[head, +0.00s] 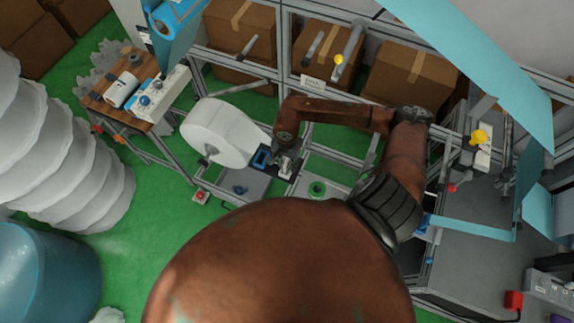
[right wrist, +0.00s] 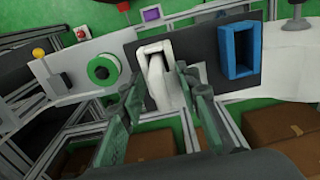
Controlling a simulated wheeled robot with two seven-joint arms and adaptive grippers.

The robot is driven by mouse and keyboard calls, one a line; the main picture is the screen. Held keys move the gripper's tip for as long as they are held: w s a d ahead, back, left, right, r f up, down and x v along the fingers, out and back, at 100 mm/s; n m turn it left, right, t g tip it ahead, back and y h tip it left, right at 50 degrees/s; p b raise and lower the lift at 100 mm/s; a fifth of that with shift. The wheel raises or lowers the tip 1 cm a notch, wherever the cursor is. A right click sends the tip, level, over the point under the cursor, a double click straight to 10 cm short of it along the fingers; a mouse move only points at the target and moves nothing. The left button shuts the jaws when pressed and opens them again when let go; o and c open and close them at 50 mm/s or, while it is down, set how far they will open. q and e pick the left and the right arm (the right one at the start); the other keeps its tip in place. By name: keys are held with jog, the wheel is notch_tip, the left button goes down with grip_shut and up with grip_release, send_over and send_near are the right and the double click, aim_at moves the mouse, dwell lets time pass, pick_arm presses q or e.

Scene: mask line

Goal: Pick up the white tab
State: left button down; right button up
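The white tab (right wrist: 153,62) shows in the right wrist view as an upright, looped white piece on a dark plate (right wrist: 200,48). My right gripper (right wrist: 163,88) is open, with its greenish fingers on either side of the tab's lower part. I cannot tell whether either finger touches it. In the head view my right gripper (head: 286,160) is at the dark plate beside the white roll, and I cannot make out the tab there. My left gripper is not in view.
A blue frame (right wrist: 240,52) stands right of the tab. A green ring (right wrist: 102,68) and yellow lever (right wrist: 39,55) are to its left. The large white roll (head: 222,132) is close to my right gripper. Metal rails and cardboard boxes (head: 330,60) lie behind.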

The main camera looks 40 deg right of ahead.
jog(key=shift+c, duration=0.4)
grip_shut()
jog(key=shift+r, duration=0.15)
